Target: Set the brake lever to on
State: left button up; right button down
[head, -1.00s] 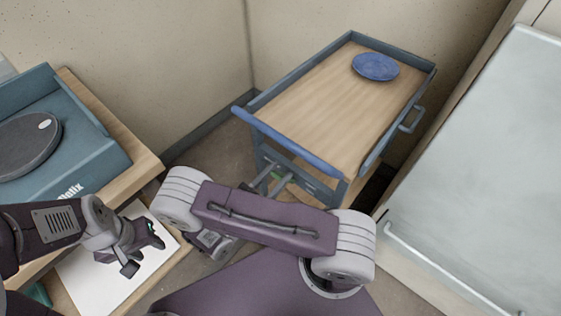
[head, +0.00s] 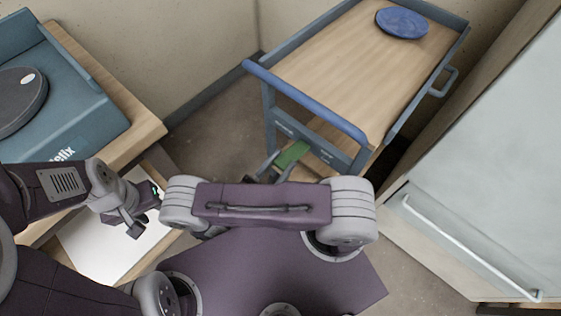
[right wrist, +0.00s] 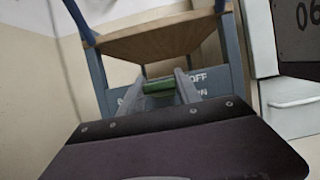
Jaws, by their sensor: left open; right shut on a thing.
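The brake lever has a green grip (head: 293,154) below the near end of the blue-grey cart (head: 305,101). In the right wrist view the green grip (right wrist: 158,88) lies crosswise between the fingers of my right gripper (right wrist: 160,90), which is shut on it. I cannot tell clearly which mark the lever lines up with. In the head view my purple arm link hides most of the right gripper. My left gripper (head: 148,208) is open and empty, over a white sheet at the left.
A blue plate (head: 402,23) sits on the cart's wooden top. A teal machine with a dark disc (head: 18,98) stands on a wooden table at left. A pale cabinet with a long handle (head: 470,248) bounds the right side. Floor shows left of the cart.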

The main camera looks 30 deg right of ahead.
pick_arm(q)
jog(key=shift+f, duration=0.2)
pick_arm(e)
jog(key=shift+f, duration=0.3)
jog(key=c, duration=0.8)
grip_release()
jog(key=shift+d, duration=0.1)
jog(key=shift+c, duration=0.2)
